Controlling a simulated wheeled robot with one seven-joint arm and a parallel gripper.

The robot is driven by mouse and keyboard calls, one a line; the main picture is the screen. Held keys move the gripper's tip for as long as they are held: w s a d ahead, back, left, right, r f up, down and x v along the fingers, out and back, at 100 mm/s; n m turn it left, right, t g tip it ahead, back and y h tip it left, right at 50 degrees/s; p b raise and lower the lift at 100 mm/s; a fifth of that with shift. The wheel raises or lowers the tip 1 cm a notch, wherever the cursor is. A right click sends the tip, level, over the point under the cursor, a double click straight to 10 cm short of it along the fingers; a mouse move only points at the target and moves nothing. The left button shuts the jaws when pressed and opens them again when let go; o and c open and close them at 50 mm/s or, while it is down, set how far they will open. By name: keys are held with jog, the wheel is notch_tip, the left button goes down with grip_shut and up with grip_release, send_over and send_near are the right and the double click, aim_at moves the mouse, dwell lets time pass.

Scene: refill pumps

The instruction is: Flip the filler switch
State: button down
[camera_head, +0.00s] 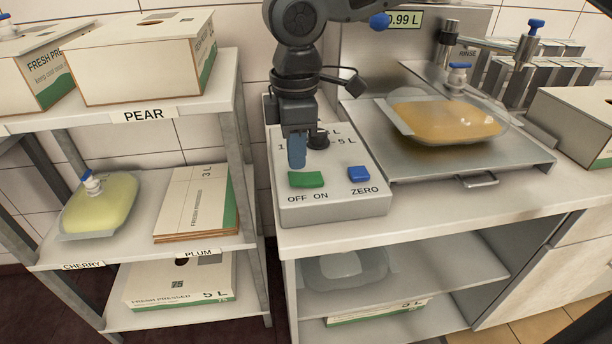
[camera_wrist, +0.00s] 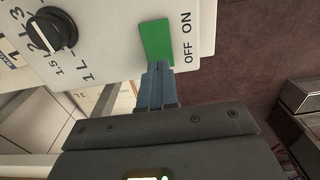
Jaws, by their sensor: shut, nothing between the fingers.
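The filler switch is a green rocker (camera_head: 306,179) on the sloped face of a grey control box (camera_head: 345,208), above the words OFF and ON. My gripper (camera_head: 297,166) is shut and empty, with its blue fingertips pointing down just above and behind the green switch. In the wrist view the fingertips (camera_wrist: 157,68) overlap the edge of the green switch (camera_wrist: 156,41), close to the OFF side. I cannot tell whether they touch it. A black volume knob (camera_wrist: 52,32) sits beside it; my gripper partly hides it in the head view.
A blue ZERO button (camera_head: 359,174) is right of the switch. A pouch of orange liquid (camera_head: 446,122) lies on the steel scale tray (camera_head: 480,163). A shelf rack with boxes (camera_head: 140,58) and a yellow pouch (camera_head: 100,206) stands at left. The counter front (camera_head: 440,216) is clear.

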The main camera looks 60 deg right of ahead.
aim_at(297, 178)
jog(key=shift+f+b, duration=0.6)
jog(key=shift+f, duration=0.7)
dwell(0.7)
notch_tip(297, 178, up, 7)
jog(key=p, duration=0.7)
jog(key=shift+p, duration=0.3)
dwell(0.4)
